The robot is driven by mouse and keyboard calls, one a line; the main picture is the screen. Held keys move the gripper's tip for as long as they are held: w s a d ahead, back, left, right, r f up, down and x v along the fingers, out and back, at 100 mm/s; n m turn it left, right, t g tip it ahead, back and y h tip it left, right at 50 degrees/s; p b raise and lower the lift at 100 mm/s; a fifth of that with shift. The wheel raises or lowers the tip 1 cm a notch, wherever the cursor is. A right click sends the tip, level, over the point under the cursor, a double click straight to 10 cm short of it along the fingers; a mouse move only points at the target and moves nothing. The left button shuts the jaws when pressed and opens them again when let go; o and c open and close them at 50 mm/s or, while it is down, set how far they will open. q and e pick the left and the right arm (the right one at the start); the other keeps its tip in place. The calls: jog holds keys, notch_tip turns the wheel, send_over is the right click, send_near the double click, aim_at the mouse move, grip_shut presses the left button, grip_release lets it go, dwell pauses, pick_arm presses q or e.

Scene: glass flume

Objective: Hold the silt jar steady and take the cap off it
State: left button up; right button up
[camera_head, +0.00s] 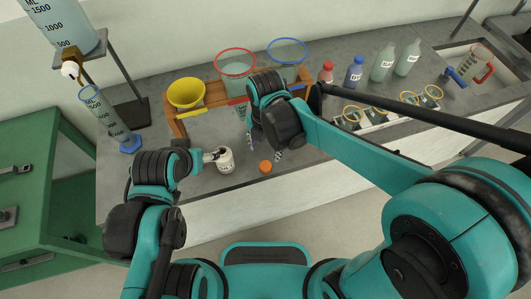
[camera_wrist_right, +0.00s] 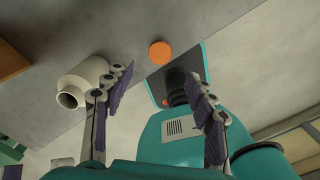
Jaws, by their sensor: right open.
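The silt jar (camera_head: 226,161) is white, has a small label and stands upright on the grey bench near its front edge. In the right wrist view the jar (camera_wrist_right: 88,76) shows an open, uncapped mouth. The orange cap (camera_head: 265,167) lies on the bench to the right of the jar; it also shows in the right wrist view (camera_wrist_right: 160,52). My left gripper (camera_head: 212,156) is at the jar's left side; its fingers are mostly hidden, so its grip is unclear. My right gripper (camera_wrist_right: 160,78) is open and empty, above the bench near the cap.
Behind the jar, a wooden rack (camera_head: 213,97) holds a yellow funnel (camera_head: 186,92) and clear ones. A measuring cylinder (camera_head: 105,118) stands at the left. Bottles (camera_head: 383,62) and a tray of small jars (camera_head: 375,119) are at the right. The bench's front edge is close.

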notch_tip(320, 180, up, 3)
jog(key=shift+d, duration=0.1)
jog(key=s+d+r+m+t, duration=0.1)
jog(key=s+d+m+t, duration=0.1)
jog(key=d+m, duration=0.6)
jog(key=s+d+r+m+t, duration=0.1)
jog(key=s+d+m+t, duration=0.2)
jog(key=d+m, duration=0.6)
jog(key=shift+d+r+m+t+b, duration=0.35)
jog(key=shift+m+t, duration=0.75)
jog(key=shift+m, duration=5.4)
